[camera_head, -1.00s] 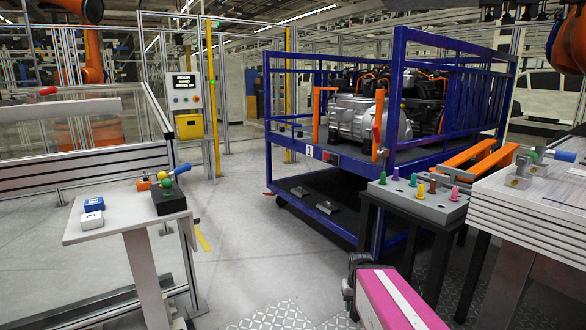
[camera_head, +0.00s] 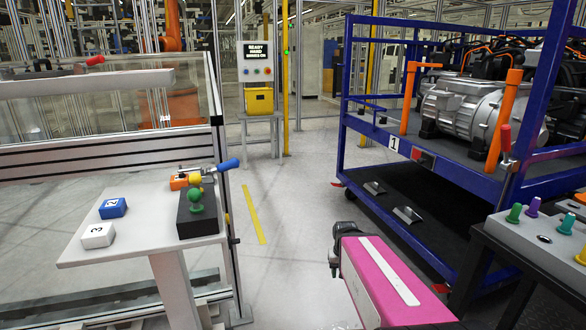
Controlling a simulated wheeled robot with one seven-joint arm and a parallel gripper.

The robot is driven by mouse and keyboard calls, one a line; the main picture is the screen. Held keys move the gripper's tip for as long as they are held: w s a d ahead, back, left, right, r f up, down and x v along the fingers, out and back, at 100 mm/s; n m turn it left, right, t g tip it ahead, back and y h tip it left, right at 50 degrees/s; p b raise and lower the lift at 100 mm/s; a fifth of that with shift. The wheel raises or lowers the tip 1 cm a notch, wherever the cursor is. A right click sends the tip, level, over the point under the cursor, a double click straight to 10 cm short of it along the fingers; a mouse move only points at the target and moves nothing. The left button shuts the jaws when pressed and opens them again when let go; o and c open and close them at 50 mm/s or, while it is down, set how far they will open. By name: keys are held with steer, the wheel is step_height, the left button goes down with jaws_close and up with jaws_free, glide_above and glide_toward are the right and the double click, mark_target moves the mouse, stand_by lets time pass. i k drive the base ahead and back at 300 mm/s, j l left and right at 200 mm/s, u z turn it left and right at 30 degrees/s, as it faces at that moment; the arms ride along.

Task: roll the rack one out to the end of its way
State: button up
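Rack one (camera_head: 450,172) is a blue wheeled frame on the right, with a number 1 plate (camera_head: 393,143) on its front edge. It carries a silver and black drive unit (camera_head: 462,110) between orange posts. A red-handled metal latch (camera_head: 505,142) is on its near post. Its lower black deck holds two small metal brackets. The rack's right side is cut off by the picture edge. My arm's pink link shows at the bottom centre, with my dark gripper (camera_head: 345,235) at its far end, apart from the rack. Its fingers cannot be made out.
A pale table (camera_head: 140,238) at left holds blue and white blocks (camera_head: 112,208) and a black block with knobs. A fence stands behind it. A grey peg board (camera_head: 545,240) stands close at right. Clear floor (camera_head: 300,200) with a yellow strip lies between.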

mark_target(459, 116)
steer(key=i, duration=1.9)
